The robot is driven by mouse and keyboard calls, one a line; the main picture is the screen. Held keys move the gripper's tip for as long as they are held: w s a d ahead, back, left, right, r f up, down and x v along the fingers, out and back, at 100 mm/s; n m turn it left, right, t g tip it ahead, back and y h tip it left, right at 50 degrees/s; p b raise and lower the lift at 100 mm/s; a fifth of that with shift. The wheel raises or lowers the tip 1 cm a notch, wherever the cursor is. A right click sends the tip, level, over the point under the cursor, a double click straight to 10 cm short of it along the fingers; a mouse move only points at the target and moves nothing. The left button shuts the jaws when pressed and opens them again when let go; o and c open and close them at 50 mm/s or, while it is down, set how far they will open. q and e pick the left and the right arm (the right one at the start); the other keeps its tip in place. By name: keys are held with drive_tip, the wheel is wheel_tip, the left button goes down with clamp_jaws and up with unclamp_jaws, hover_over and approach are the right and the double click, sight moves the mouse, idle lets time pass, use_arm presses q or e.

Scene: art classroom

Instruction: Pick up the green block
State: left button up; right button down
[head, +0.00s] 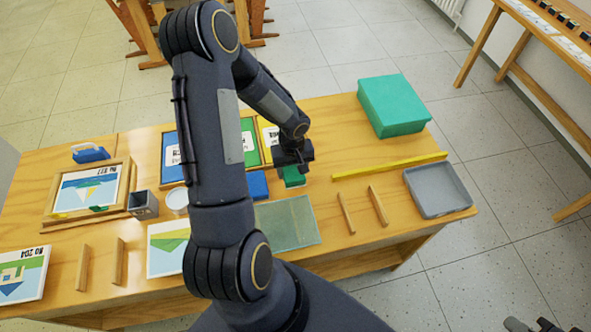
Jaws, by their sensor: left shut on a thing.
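The green block (293,178) is at the middle of the wooden table, behind the glassy green mat. My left gripper (292,166) reaches down over it from above and is shut on it. The gripper covers the block's upper part, and I cannot tell whether the block touches the table. My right gripper (540,326) shows only as dark tips at the bottom right edge, away from the table; its jaws are cut off.
A blue block (258,185) lies just left of the green one. A large teal box (393,106), yellow ruler (390,167), grey tray (438,190) and two wooden strips are to the right. My arm hides part of the table, with framed pictures and cups at left.

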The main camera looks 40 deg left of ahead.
use_arm(q)
drive_tip(key=s+a+r+p, duration=0.2)
drive_tip(key=s+a+r, duration=0.3)
drive_tip(key=s+r, duration=0.3)
drive_tip(key=shift+s+a+r, duration=0.25)
drive_tip(key=shift+s+r, duration=0.1)
drive_tip(key=shift+s, duration=1.6)
drive_tip(key=o, duration=0.3)
drive_tip(key=shift+c, duration=0.7)
drive_tip(key=shift+d, duration=0.1)
